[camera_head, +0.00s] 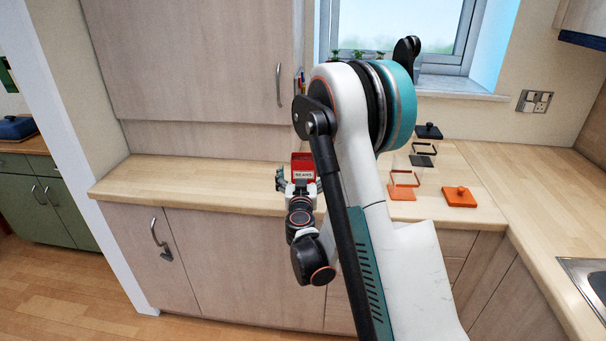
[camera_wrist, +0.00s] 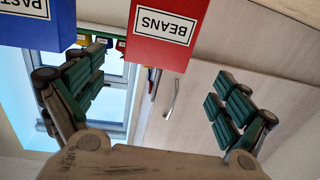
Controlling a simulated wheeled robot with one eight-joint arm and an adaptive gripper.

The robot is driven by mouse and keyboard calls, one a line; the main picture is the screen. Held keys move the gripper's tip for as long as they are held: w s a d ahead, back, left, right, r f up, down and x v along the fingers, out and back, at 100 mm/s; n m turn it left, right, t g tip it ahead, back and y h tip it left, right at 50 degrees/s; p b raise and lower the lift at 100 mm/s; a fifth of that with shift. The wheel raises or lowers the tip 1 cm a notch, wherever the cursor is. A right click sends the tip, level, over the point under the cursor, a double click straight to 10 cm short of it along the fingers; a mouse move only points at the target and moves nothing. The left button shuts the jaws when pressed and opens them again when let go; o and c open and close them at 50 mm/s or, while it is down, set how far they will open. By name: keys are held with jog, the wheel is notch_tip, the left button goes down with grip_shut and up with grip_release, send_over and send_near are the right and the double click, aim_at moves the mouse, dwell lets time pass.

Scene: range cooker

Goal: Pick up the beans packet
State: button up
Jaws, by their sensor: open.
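The beans packet is a red box with a white BEANS label, on the wooden counter in the head view (camera_head: 303,161). It also shows upside down at the top of the wrist view (camera_wrist: 165,45). My gripper (camera_head: 299,184) is in front of it, low over the counter edge. In the wrist view my gripper (camera_wrist: 160,75) is open, with one dark green padded finger to each side of the packet's line. No finger visibly touches the packet. I cannot tell how far the fingertips reach along its sides.
A blue PASTA packet (camera_wrist: 38,22) stands close beside the beans packet in the wrist view; my arm hides that area in the head view. Orange (camera_head: 460,197) and black (camera_head: 428,131) lidded pieces lie to the right. The counter (camera_head: 190,182) is clear to the left.

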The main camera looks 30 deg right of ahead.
aim_at(304, 163)
jog(key=x, duration=0.2)
jog(key=shift+w+d+f, duration=0.15)
jog(key=shift+w+d, duration=0.05)
jog(key=shift+w, duration=0.1)
jog(key=shift+r+b+x, duration=0.15)
jog(key=shift+b+x, duration=0.4)
jog(key=shift+x, duration=0.95)
jog(key=shift+r+b+x, duration=0.15)
jog(key=shift+b+x, duration=0.35)
jog(key=shift+x, duration=1)
jog(key=shift+s+d, duration=0.1)
jog(key=shift+d, duration=0.05)
jog(key=c, duration=1.9)
jog(key=shift+r, duration=0.1)
